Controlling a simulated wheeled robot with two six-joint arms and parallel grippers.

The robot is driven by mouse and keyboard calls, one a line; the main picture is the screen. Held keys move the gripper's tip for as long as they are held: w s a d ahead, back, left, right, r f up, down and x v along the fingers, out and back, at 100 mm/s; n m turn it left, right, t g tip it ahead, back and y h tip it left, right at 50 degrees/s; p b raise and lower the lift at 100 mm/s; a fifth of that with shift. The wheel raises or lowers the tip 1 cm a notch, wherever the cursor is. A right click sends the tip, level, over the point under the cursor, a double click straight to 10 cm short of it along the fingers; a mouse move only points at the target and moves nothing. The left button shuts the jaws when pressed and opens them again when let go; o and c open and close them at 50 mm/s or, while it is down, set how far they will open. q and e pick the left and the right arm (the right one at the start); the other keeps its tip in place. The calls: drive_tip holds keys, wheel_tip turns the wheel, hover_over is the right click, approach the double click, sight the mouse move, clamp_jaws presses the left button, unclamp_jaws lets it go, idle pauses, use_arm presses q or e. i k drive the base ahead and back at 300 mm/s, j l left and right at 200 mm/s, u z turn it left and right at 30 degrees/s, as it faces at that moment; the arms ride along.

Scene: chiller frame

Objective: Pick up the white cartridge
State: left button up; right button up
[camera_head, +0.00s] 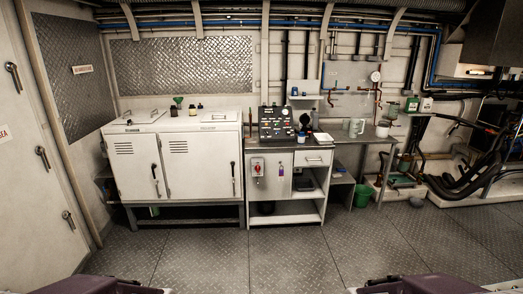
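I cannot make out a thing that is surely the white cartridge. A small white round container (383,130) stands on the right bench, and a pale jug-like item (356,127) stands to its left. Whether either is the cartridge is too small to tell. Neither of my grippers shows; only dark parts of my own body come in at the bottom edge, far from the benches.
Two white cabinets (208,165) stand left of a control panel (276,122) on a bench with open shelves (297,207). A green bucket (363,195) sits under the right bench. Black hoses (470,175) fill the right side. The plate floor (290,255) in front is clear.

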sight(302, 136)
drive_tip(key=i, duration=1.65)
drive_tip(key=i+j+z, duration=0.1)
drive_tip(key=i, duration=1.55)
drive_tip(key=i+j+z, duration=0.2)
drive_tip(key=i, duration=0.3)
drive_tip(key=i+j+z, duration=0.1)
drive_tip(key=i+z, duration=0.15)
drive_tip(key=i, duration=0.2)
